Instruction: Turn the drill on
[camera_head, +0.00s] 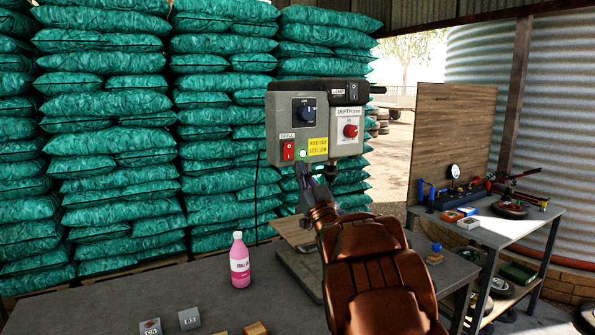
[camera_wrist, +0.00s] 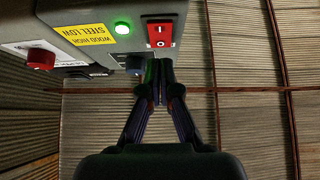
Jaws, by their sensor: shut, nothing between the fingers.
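The drill's grey control box (camera_head: 272,125) stands above the bench. Its red rocker switch (camera_head: 288,150), labelled DRILL, is at the lower left of the front, with a lit green light (camera_head: 302,153) beside it. The switch (camera_wrist: 160,33) and the lit green light (camera_wrist: 122,28) also show in the wrist view. My gripper (camera_head: 303,168) is shut and empty, its tips just below the green light in the head view. In the wrist view the shut fingertips (camera_wrist: 158,66) point toward the box, near the switch. I cannot tell whether they touch the box.
The box also carries a blue-black dial (camera_head: 307,111), a red depth knob (camera_head: 351,131) and a lamp switch (camera_head: 353,91). A pink bottle (camera_head: 240,262) and small blocks (camera_head: 189,318) stand on the bench (camera_head: 120,305). Green sacks (camera_head: 110,150) are stacked behind. A tool table (camera_head: 485,222) is at right.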

